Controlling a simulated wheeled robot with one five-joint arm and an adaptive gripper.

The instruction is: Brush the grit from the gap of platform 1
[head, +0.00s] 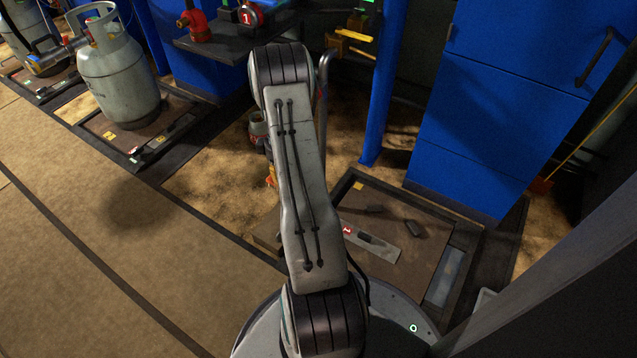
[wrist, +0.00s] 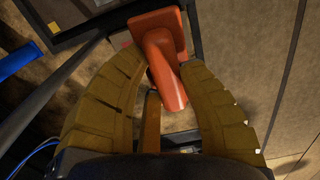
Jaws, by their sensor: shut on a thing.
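My gripper (wrist: 165,75) shows in the wrist view, its two brown fingers closed around an orange-red tool (wrist: 165,70) with a rounded handle and a flat, squarish end, likely the brush. Bristles are not visible. A low brown platform (head: 420,220) lies right of my arm, with a grey plate and a red number label that I cannot read for sure. Another platform (head: 105,120) is at the left. A red tag reading 1 (head: 247,18) is on a dial at the back. I cannot make out grit or the gap.
A grey gas cylinder (head: 118,85) stands on the left platform. A blue cabinet (head: 490,100) and a blue post (head: 387,90) rise behind the right platform. The tan floor (head: 80,220) at front left is clear.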

